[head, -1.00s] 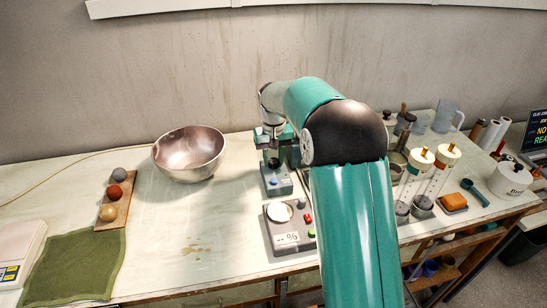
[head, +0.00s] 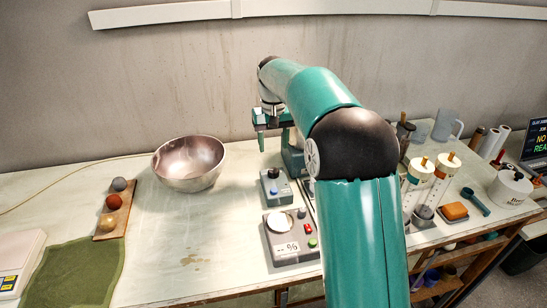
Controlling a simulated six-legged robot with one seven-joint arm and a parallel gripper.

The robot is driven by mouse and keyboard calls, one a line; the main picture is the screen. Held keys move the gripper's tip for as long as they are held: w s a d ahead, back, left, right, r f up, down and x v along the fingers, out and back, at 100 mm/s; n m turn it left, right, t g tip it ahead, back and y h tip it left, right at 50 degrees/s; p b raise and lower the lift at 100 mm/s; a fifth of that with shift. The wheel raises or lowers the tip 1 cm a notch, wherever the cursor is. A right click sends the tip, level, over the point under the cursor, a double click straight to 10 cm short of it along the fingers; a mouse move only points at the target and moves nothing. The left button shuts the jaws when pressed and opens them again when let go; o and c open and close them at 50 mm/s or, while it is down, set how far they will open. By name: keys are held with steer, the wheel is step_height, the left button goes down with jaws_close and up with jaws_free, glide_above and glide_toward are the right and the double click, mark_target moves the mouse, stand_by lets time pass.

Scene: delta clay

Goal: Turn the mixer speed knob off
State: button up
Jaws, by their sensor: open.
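The control box (head: 276,187), teal-grey with a blue button, stands on the bench left of my arm. A dark round knob (head: 272,173) sits on its top; which way it points is too small to tell. My gripper (head: 269,130) is open and empty, above and behind the box, with clear space between it and the knob. A teal upright, perhaps the mixer's stand (head: 292,158), shows behind the box and is partly hidden by my arm.
A metal bowl (head: 189,163) stands to the left. The bench between bowl and box is clear.

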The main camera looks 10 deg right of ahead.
step_height(320, 180, up, 4)
steer(key=shift+r, duration=0.2)
steer(key=s+r+t, duration=0.1)
steer(key=s+r, duration=0.2)
steer(key=s, duration=0.6)
steer(key=s+r+t, duration=0.2)
steer(key=s+r, duration=0.2)
steer(key=s, duration=0.4)
steer(key=s+f+t, duration=0.1)
steer(key=s+f, duration=0.2)
steer(key=s, duration=0.6)
steer(key=s+f+t, duration=0.1)
steer(key=s+f, duration=0.3)
steer(key=s, duration=0.5)
steer(key=shift+s+a+f+t, duration=0.15)
steer(key=shift+s+f+t, duration=0.1)
steer(key=shift+s+t, duration=0.05)
